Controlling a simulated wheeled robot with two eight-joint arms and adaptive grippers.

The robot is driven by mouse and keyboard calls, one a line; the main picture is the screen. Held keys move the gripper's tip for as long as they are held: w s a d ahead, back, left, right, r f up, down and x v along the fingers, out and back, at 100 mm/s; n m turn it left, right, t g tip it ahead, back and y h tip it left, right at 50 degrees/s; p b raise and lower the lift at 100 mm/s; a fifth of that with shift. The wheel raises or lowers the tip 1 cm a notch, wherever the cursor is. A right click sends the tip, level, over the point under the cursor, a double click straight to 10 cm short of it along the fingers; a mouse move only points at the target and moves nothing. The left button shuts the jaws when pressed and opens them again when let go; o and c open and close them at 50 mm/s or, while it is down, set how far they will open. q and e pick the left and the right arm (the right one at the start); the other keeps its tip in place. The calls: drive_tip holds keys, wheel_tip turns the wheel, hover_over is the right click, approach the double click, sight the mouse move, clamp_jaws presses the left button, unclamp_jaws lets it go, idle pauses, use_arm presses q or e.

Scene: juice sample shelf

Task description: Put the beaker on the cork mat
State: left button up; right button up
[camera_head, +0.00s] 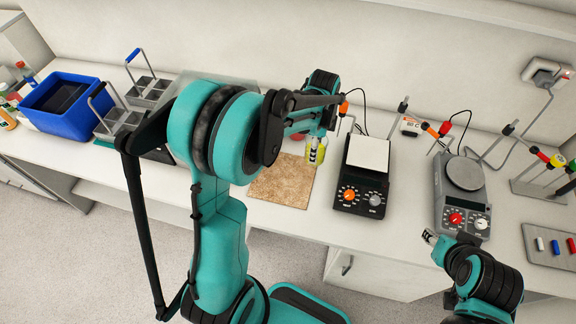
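The cork mat (282,188) lies flat on the bench, its upper left part hidden by my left arm. My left gripper (316,141) points down by the mat's upper right corner. At its fingertips is a small container with yellow-green contents (316,154), which looks like the beaker. It appears in front of the mat's right edge; its base contact is unclear. The fingers seem to be around it, but their grip is too small to make out. My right gripper (430,237) is at the bench's front edge, below the grey stirrer, with nothing visible in it; its finger gap is unclear.
A black hot plate with a white top (367,153) stands just right of the mat. A grey stirrer (465,173) is farther right, near a tray of coloured pieces (551,246). A blue bin (65,108) and metal carriers (148,88) stand left. A red thing (296,136) is partly hidden behind my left arm.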

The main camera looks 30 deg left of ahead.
use_arm(q)
drive_tip(key=s+a+f, duration=0.1)
drive_tip(key=a+f, duration=0.1)
drive_tip(key=s+a+f, duration=0.2)
drive_tip(key=a, duration=0.1)
drive_tip(key=s+a+f+b, duration=0.1)
drive_tip(key=s+a+f, duration=0.1)
drive_tip(key=a, duration=0.1)
drive_tip(key=shift+s+a, duration=0.2)
drive_tip(key=shift+a, duration=0.05)
drive_tip(key=shift+f+b, duration=0.55)
drive_tip(key=shift+f, duration=1.5)
drive_tip(key=o, duration=1.4)
drive_tip(key=shift+f, duration=0.1)
drive_tip(key=shift+c, duration=0.2)
